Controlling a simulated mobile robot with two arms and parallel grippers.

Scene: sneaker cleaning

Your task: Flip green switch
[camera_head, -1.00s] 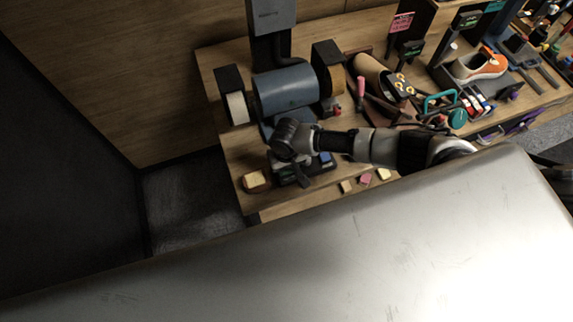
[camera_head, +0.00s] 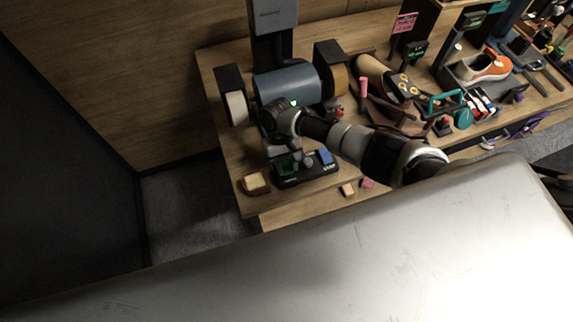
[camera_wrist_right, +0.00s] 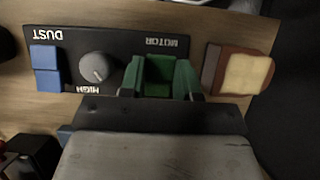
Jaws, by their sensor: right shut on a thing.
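The green switch (camera_wrist_right: 158,76) sits on the black control panel (camera_wrist_right: 119,42), by the word MOTOR. In the right wrist view, my right gripper (camera_wrist_right: 160,80) has its two fingers on either side of the switch and is shut on it. In the head view the panel (camera_head: 304,181) lies near the bench's front left corner. My right gripper (camera_head: 285,163) is over its left end there, and my wrist partly hides the switch. My left gripper is not in view.
A blue switch (camera_wrist_right: 46,68) and a grey knob (camera_wrist_right: 97,68) share the panel. A brush-like block (camera_head: 255,183) lies left of it. A blue drum machine (camera_head: 287,85) stands behind. Tools and a sneaker (camera_head: 485,68) crowd the bench's right side.

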